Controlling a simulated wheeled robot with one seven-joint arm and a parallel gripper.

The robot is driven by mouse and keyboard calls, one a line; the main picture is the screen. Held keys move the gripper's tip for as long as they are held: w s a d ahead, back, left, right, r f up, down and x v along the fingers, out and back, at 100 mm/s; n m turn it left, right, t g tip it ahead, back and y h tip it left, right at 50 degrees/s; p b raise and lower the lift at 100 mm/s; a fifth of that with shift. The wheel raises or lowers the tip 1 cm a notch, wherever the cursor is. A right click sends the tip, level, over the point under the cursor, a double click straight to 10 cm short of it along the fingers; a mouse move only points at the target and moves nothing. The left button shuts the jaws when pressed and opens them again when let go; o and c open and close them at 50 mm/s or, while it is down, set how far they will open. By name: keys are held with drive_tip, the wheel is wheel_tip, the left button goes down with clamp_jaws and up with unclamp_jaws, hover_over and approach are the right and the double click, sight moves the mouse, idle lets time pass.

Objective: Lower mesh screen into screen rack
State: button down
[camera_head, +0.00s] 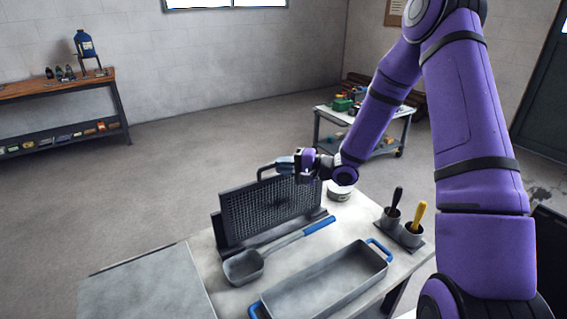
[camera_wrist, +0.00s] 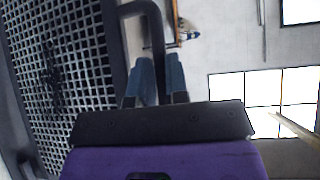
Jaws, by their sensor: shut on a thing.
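The mesh screen (camera_head: 268,208), a dark perforated panel with a bar handle along its top, stands nearly upright over the left back of the table. In the wrist view, its mesh (camera_wrist: 62,75) fills the left side. My gripper (camera_head: 287,167) is at the top right of the screen. In the wrist view, its blue-grey fingers (camera_wrist: 157,78) are shut on the dark handle (camera_wrist: 153,22). The dark screen rack (camera_head: 302,229) shows as a low rail at the screen's lower edge. I cannot tell whether that edge is inside the rack or just above it.
A scoop with a blue handle (camera_head: 318,225) lies in front of the rack. A grey tray (camera_head: 325,288) with blue handles is nearer. Two cups (camera_head: 391,219) with black- and yellow-handled tools stand right. A round tin (camera_head: 340,192) is behind. The table's left front (camera_head: 150,290) is clear.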

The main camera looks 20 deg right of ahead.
drive_tip(key=shift+f, duration=0.65)
drive_tip(key=c, duration=1.1)
unclamp_jaws()
drive_tip(key=shift+o, duration=0.2)
